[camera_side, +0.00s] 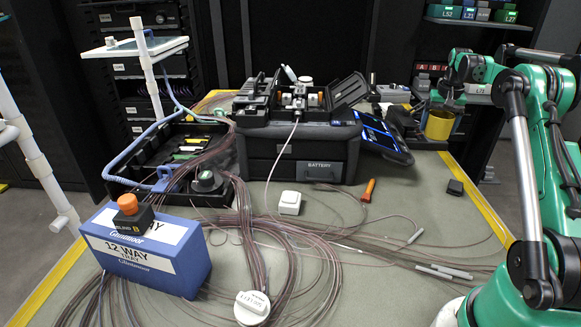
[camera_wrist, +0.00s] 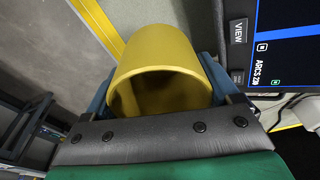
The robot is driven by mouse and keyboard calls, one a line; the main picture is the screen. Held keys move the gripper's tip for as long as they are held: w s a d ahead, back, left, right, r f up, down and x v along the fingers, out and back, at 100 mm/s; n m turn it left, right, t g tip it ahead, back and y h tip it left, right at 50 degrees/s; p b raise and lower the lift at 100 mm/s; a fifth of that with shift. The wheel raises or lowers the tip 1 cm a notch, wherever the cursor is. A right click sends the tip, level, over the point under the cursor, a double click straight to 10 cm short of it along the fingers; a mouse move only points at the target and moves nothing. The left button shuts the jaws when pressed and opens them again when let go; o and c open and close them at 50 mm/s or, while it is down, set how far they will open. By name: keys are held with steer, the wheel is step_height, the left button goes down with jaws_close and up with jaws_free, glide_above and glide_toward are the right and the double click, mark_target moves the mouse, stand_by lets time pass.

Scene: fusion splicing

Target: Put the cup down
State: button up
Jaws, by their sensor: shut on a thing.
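The cup is yellow and round, with a dark hollow inside. In the side view the cup (camera_side: 439,124) is at the right back edge of the table, beside the tablet. My gripper (camera_side: 447,98) is above and around it, at the end of my green arm. In the wrist view the cup (camera_wrist: 165,55) fills the upper middle, its open mouth facing the camera. My gripper (camera_wrist: 165,95) is shut on it, with blue fingers on both sides. Whether the cup's base touches anything is hard to tell.
A tablet (camera_side: 383,138) with a blue screen leans beside the splicer (camera_side: 298,143), just left of the cup. A small black block (camera_side: 455,187) lies in front. Fibre cables (camera_side: 270,240) spread across the table (camera_side: 390,200). Clear table lies right of the orange tool (camera_side: 368,190).

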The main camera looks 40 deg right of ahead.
steer(key=s+a+r, duration=0.2)
steer(key=a+r, duration=0.3)
steer(key=r, duration=0.2)
step_height(320, 180, up, 4)
steer(key=n, duration=0.3)
glide_above(429, 236)
steer(key=shift+s+a+f, duration=0.2)
steer(key=shift+s+a, duration=0.05)
step_height(429, 236, down, 20)
steer(key=shift+r, duration=0.1)
steer(key=o, duration=1.2)
steer(key=shift+r, duration=0.1)
